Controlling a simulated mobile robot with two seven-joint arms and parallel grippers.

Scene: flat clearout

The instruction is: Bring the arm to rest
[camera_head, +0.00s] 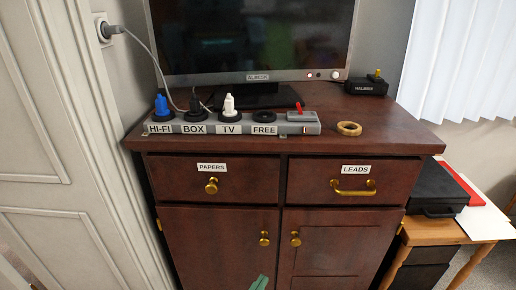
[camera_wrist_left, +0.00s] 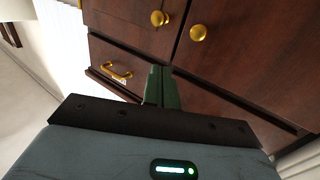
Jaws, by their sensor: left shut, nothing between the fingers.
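My left gripper (camera_head: 259,282) shows only as green fingertips at the bottom edge of the head view, in front of the cabinet's lower doors. In the left wrist view its green fingers (camera_wrist_left: 160,84) are together, shut and empty. They point towards the dark wood cabinet (camera_wrist_left: 235,75), and I see nothing held. Most of the left arm is out of the head view. My right gripper is in neither view.
The cabinet (camera_head: 340,148) bears a labelled power strip (camera_head: 213,128), a television (camera_head: 250,40), a tape ring (camera_head: 349,128) and a small black box (camera_head: 366,86). Brass knobs and a LEADS drawer handle (camera_head: 354,187) stick out. A side table (camera_head: 430,232) stands at right, a door (camera_head: 60,150) at left.

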